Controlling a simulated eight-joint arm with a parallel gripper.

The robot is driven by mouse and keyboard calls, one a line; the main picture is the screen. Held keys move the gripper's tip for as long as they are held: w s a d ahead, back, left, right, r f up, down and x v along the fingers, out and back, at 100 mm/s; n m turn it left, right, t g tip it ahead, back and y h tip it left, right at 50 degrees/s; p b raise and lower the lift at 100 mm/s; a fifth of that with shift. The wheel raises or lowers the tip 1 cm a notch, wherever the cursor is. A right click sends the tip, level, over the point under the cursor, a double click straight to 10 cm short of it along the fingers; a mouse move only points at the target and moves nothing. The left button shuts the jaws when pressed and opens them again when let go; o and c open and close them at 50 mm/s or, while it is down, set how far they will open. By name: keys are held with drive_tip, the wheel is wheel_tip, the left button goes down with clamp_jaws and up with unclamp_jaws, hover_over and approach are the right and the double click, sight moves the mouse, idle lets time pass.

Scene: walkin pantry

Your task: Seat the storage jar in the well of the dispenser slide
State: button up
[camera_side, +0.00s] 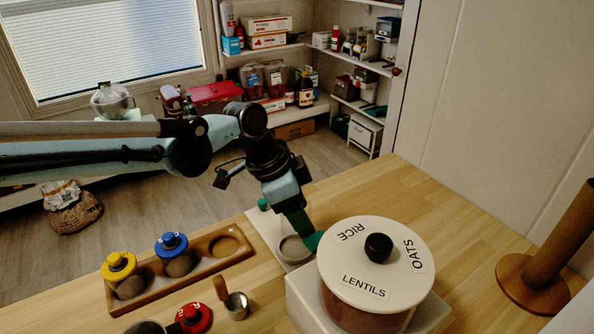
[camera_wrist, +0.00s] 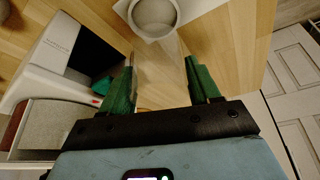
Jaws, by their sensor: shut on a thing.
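My gripper (camera_side: 304,232) points down beside the dispenser, its green fingers near the slide. In the wrist view its fingers (camera_wrist: 161,88) stand apart, shut on a pale see-through thing (camera_wrist: 161,72) that I take for the storage jar. Its outline is faint, and it is not clearly made out in the side view. The dispenser slide (camera_side: 262,222) is a white plate with a green knob (camera_side: 263,204). Its round grey well (camera_side: 293,249) lies just left of the fingertips and shows beyond them in the wrist view (camera_wrist: 154,14). I cannot tell the jar's height above it.
The dispenser (camera_side: 377,250), lidded and labelled RICE, OATS and LENTILS, stands close at the right. A wooden tray (camera_side: 205,270) holds yellow-lidded (camera_side: 121,267) and blue-lidded (camera_side: 173,250) jars. A metal cup (camera_side: 237,305) and red-lidded jar (camera_side: 191,317) stand in front. A wooden post (camera_side: 560,240) is far right.

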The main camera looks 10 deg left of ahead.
drive_tip(key=shift+f, duration=2.7)
drive_tip(key=shift+f, duration=0.1)
drive_tip(key=o, duration=0.9)
drive_tip(key=shift+c, duration=0.2)
drive_tip(key=v, duration=1.2)
drive_tip(key=s+a+r+n+t+y, duration=0.1)
drive_tip(key=s+a+r+n+t, duration=0.15)
drive_tip(key=a, duration=0.55)
drive_tip(key=s+a+r+n+t, duration=0.15)
drive_tip(key=a+n, duration=0.25)
drive_tip(key=a, duration=0.4)
drive_tip(key=s+a+f+n+t+y, duration=0.1)
drive_tip(key=s+a+f+n+y, duration=0.2)
drive_tip(key=s+a+n, duration=0.4)
drive_tip(key=s+a+f, duration=0.1)
drive_tip(key=s+a, duration=0.3)
drive_tip(key=a, duration=0.3)
drive_tip(key=shift+s+t, duration=0.3)
